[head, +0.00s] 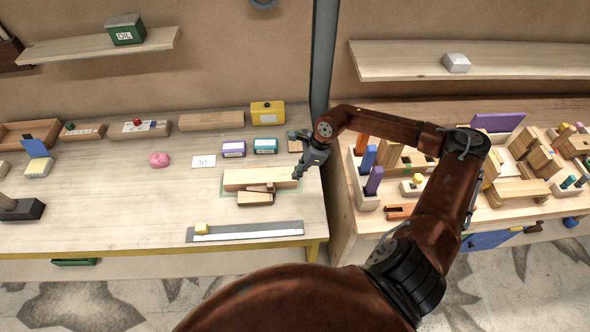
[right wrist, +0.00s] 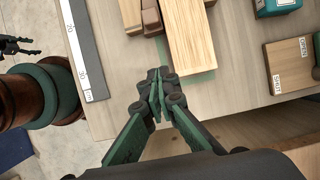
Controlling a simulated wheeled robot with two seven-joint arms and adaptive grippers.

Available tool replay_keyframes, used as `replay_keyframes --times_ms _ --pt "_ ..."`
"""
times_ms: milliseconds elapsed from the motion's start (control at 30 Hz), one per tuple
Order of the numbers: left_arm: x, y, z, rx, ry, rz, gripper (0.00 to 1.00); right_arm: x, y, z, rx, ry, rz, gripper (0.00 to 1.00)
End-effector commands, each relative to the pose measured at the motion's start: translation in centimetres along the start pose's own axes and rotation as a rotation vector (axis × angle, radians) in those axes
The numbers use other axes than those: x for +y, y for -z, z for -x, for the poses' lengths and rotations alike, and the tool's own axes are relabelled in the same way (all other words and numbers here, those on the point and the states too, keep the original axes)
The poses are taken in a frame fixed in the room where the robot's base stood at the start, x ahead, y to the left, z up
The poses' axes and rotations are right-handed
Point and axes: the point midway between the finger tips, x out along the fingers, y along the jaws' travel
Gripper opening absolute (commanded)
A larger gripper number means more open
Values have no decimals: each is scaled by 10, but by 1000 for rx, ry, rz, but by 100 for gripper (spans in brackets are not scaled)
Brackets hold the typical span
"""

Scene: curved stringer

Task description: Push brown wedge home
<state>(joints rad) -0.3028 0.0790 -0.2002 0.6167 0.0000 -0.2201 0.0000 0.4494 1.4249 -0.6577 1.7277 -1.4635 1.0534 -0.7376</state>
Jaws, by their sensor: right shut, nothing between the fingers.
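A pale wood block (head: 262,178) lies on the left bench over a green outline. Two brown pieces lie along its near side: a darker one (head: 260,188) and a lighter brown one (head: 254,198). In the right wrist view the pale block (right wrist: 190,45) stands beside the brown pieces (right wrist: 151,18), which the top edge cuts off. I cannot tell for sure which is the wedge. My right gripper (head: 302,171) is shut and empty just off the pale block's right end; its fingertips show in the wrist view (right wrist: 155,75). A dark gripper-like shape at the wrist view's left edge may be my left gripper (right wrist: 18,45).
A ruler strip (head: 245,233) with a small yellow block lies along the bench's front. Purple (head: 233,149) and teal (head: 265,146) boxes stand behind the pale block. The right bench (head: 345,240) is crowded with blocks and holders. The left bench's middle is mostly clear.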

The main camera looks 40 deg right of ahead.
Motion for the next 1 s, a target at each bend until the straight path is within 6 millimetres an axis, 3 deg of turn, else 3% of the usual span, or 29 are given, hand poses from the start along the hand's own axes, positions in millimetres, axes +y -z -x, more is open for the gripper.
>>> replay_keyframes --times_ms 200,300,567,1000 --pt "0 1 6 1 0 0 56 1 -3 -47 -4 -4 1 0" --pt "0 3 8 3 0 0 56 0 -10 -62 -7 -1 4 0" --pt "-1 8 16 10 1 -1 56 0 -38 -72 -5 -1 4 0" --pt "-2 10 15 12 1 -1 56 0 -42 -75 -4 -2 3 0"
